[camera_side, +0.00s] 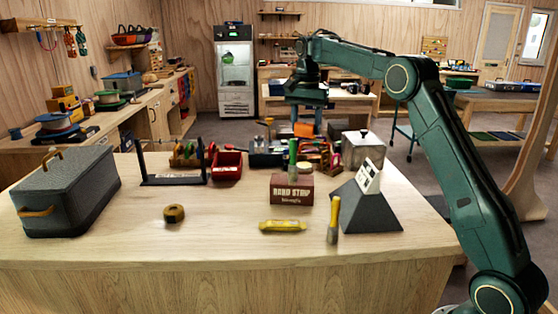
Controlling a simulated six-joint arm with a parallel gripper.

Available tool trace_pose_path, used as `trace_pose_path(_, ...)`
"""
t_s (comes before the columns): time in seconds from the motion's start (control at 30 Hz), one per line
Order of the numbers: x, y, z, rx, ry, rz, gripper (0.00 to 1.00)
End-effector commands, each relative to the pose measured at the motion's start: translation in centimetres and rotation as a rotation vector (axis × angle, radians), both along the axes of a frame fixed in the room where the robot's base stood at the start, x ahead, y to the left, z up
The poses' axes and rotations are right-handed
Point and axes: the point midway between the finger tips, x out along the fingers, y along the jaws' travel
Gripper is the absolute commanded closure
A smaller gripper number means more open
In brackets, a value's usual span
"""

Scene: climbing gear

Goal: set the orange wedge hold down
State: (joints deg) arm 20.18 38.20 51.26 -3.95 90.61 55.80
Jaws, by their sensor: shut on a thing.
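My gripper (305,117) hangs from the dark green arm, above the back part of the wooden workbench (130,240). It is shut on the orange wedge hold (303,130), which shows as a small orange block just under it. The fingers are small and dark here, and the exact grip is hard to make out. The hold appears to be above the clutter at the bench's back, but its height is hard to judge from this side.
Below stand a brown box (292,190), a red bin (227,165) and a metal canister (362,148). A dark grey pyramid block (367,208), a yellow-handled tool (334,215), a yellow level (283,226) and a tape roll (174,213) lie nearer. A grey case (67,193) stands left. The front left is clear.

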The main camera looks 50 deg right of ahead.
Motion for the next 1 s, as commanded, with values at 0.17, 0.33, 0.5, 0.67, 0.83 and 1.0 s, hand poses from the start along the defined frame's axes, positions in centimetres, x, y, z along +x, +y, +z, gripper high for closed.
trace_pose_path(0.17,0.7,3.1,0.0,0.000,-0.001,0.086,0.74)
trace_pose_path(0.33,1.1,5.1,0.1,0.000,-0.001,0.144,0.74)
trace_pose_path(0.5,1.4,7.8,0.1,0.000,-0.001,0.223,0.74)
trace_pose_path(0.67,1.1,8.5,-0.9,0.001,0.002,0.282,0.74)
trace_pose_path(0.83,0.6,9.6,-2.5,0.001,0.002,0.368,0.74)
trace_pose_path(1.0,-0.2,10.9,-4.4,0.001,0.001,0.483,0.74)
